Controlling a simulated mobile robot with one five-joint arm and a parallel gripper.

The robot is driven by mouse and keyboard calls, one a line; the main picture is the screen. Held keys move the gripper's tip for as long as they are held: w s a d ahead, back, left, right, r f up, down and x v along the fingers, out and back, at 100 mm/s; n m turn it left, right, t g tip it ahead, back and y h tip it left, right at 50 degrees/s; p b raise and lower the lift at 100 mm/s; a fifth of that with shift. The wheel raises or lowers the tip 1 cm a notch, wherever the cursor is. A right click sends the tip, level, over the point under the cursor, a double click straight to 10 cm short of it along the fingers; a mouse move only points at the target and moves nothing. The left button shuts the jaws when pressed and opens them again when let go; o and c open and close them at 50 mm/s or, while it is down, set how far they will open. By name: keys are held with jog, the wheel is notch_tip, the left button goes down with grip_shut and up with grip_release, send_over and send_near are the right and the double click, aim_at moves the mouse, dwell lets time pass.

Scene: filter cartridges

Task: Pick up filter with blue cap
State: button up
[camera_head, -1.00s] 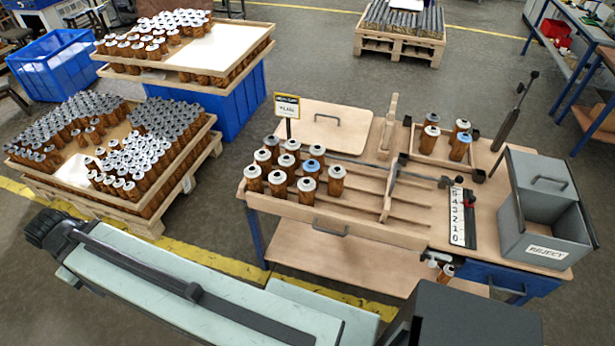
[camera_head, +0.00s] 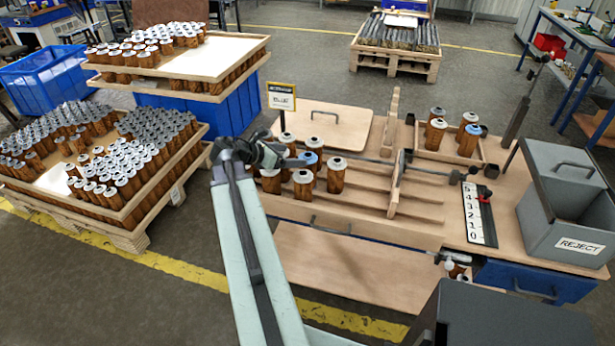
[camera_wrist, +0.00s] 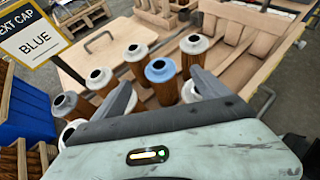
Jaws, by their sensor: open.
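A brown filter with a blue cap (camera_head: 315,146) stands upright in the front rack among several white-capped filters. In the wrist view the blue-capped filter (camera_wrist: 161,72) shows beyond and between my two fingertips, with its lower body partly hidden. My gripper (camera_head: 292,160) is open and empty, coming over the rack from the left, close to the cluster. In the wrist view my gripper (camera_wrist: 161,82) has one finger on each side of the blue cap; contact cannot be told. A second blue-capped filter (camera_head: 470,140) stands in the small tray at the right, beside white-capped ones.
White-capped filters (camera_wrist: 136,52) crowd around the blue one. A sign (camera_wrist: 38,40) reading BLUE stands at the rack's left. A grey reject bin (camera_head: 566,215) and a number strip (camera_head: 475,215) are at the right. The rack's right lanes (camera_head: 425,195) are empty.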

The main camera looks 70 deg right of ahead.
aim_at(306, 155)
jog(key=b+x, duration=0.3)
jog(key=x, duration=0.4)
jog(key=shift+d+f, duration=0.25)
jog(key=shift+r, duration=0.15)
grip_shut()
